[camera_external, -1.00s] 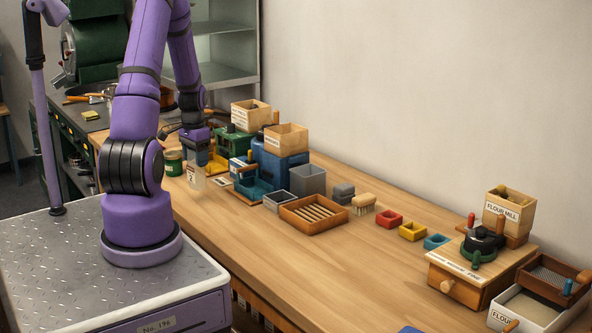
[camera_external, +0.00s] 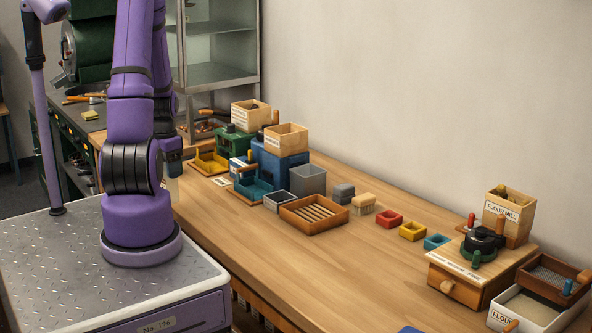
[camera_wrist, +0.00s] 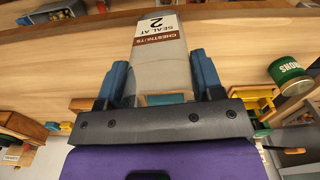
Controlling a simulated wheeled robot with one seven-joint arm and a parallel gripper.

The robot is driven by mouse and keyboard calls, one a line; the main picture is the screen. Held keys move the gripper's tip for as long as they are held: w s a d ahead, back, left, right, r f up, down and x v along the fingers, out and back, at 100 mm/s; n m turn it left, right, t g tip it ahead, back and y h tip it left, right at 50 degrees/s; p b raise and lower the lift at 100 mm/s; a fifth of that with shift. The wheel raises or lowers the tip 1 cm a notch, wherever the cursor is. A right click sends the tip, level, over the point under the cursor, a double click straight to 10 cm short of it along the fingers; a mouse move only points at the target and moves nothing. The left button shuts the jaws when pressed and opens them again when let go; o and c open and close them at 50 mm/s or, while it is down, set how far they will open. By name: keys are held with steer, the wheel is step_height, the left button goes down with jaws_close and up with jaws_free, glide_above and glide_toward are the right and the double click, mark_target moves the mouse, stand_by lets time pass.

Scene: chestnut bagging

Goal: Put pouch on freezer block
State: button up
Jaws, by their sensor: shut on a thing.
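In the wrist view, my gripper (camera_wrist: 161,75) is shut, with its blue fingers on either side of a pale, see-through pouch (camera_wrist: 172,72). The pouch has a white and brown label reading chestnuts and "seal at 2". The pouch reaches out beyond the fingertips, above the wooden surface. In the external view my arm hides most of the gripper and pouch. I cannot pick out a freezer block for certain. A small part of a blue thing (camera_external: 409,329) shows at the bottom edge of the external view, too cut off to identify.
The wooden bench (camera_external: 330,262) is clear along its front. A flour mill (camera_external: 480,250) stands at right. A green tin (camera_wrist: 290,74) is beside my gripper.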

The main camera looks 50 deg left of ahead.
steer(key=w+d+m, duration=0.3)
steer(key=w+d, duration=0.3)
steer(key=w, duration=0.4)
steer(key=w+d+r+m, duration=0.1)
steer(key=w+d+m, duration=0.4)
steer(key=d, duration=0.9)
steer(key=w+d+r+m, duration=0.1)
steer(key=w+d+m, duration=0.1)
steer(key=w+d, duration=0.9)
steer(key=s+d+m, duration=0.3)
steer(key=s+d, duration=0.2)
steer(key=d, duration=0.8)
steer(key=s+d+m, duration=0.2)
steer(key=s+d, duration=0.2)
steer(key=d, duration=0.9)
steer(key=s+d+r+m, duration=0.2)
steer(key=s+d+m, duration=0.2)
steer(key=s+d, duration=1.15)
steer(key=w+d+f, duration=0.5)
steer(key=w+d, duration=0.5)
steer(key=d, duration=0.2)
steer(key=shift+w+d+f, duration=0.15)
steer(key=shift+w+d, duration=0.1)
steer(key=shift+w, duration=0.1)
steer(key=shift+f, duration=0.15)
